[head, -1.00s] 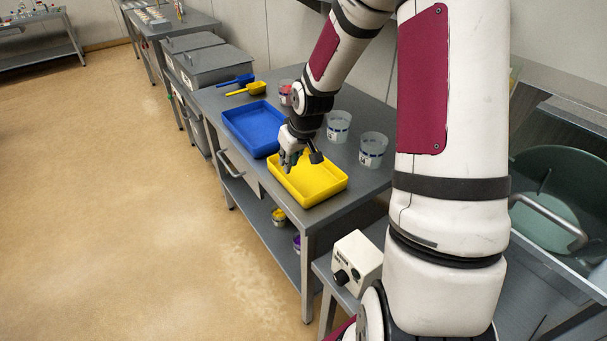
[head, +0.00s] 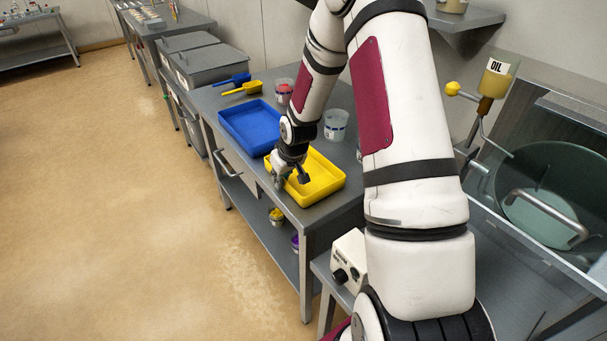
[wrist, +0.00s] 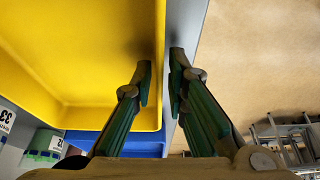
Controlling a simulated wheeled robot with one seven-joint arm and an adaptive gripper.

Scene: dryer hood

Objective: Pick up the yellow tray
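The yellow tray (head: 328,193) lies on the grey table near its front edge, beside the blue tray. My gripper (head: 290,187) is low at the tray's left side in the head view and hides part of it. In the wrist view the yellow tray (wrist: 75,50) fills the upper left. My gripper (wrist: 161,75) has one finger over the tray's inside and the other outside its wall. The fingers are a narrow gap apart, with the rim running between them. A small space shows beside the rim, so it does not look clamped.
The blue tray (head: 250,126) sits just behind the yellow one. A control box (head: 350,262) is at the near end. Floor is free on the left.

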